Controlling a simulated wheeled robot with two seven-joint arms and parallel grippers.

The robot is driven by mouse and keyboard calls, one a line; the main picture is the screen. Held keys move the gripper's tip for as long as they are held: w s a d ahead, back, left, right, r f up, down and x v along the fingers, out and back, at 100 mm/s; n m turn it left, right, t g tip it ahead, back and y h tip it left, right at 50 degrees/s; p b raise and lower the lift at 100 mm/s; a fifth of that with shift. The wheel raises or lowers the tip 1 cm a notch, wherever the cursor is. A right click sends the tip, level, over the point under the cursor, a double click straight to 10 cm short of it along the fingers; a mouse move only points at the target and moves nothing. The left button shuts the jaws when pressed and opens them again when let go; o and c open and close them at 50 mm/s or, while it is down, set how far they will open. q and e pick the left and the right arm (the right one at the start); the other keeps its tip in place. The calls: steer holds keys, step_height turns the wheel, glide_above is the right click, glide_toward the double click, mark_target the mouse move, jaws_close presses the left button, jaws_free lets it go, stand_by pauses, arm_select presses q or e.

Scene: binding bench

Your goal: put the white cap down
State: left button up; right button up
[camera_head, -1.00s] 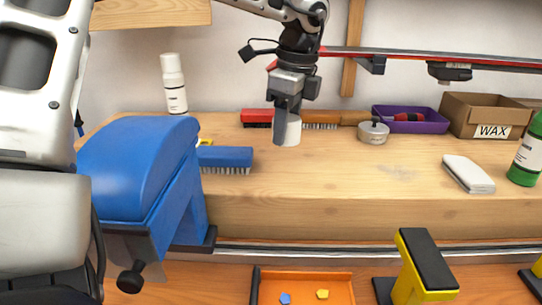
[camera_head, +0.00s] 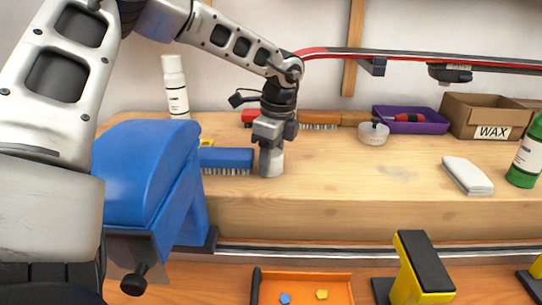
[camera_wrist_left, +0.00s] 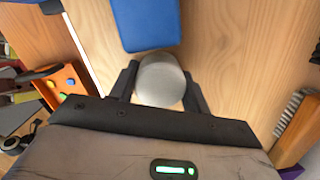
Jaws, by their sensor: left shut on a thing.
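The white cap (camera_head: 271,168) shows below my left gripper (camera_head: 271,150) in the head view, close to the bench top near its front edge and just right of the blue brush. In the left wrist view the cap (camera_wrist_left: 160,82) sits between the two dark fingers of my left gripper (camera_wrist_left: 162,95), which is shut on it. The fingers hide part of its sides. I cannot tell whether its underside touches the wood. My right gripper is not in view.
The blue brush (camera_head: 226,157) lies close on the left. A lidded tin (camera_head: 373,134), purple tray (camera_head: 420,125), WAX box (camera_head: 490,117) and folded white cloth (camera_head: 467,174) are to the right. The bench top (camera_head: 340,180) between cap and cloth is clear.

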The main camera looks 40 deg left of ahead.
mark_target(277, 153)
arm_select(q)
steer(key=shift+f, duration=0.25)
steer(key=o, duration=0.9)
steer(key=shift+r, duration=0.1)
steer(key=shift+o, duration=0.2)
steer(key=shift+r, duration=0.1)
steer(key=shift+r+p, duration=0.25)
steer(key=shift+p, duration=0.05)
step_height(277, 153, up, 12)
steer(key=d, duration=0.1)
steer(key=shift+w+d+f+b, duration=0.2)
steer(key=shift+w+b, duration=0.05)
steer(key=shift+b, duration=0.2)
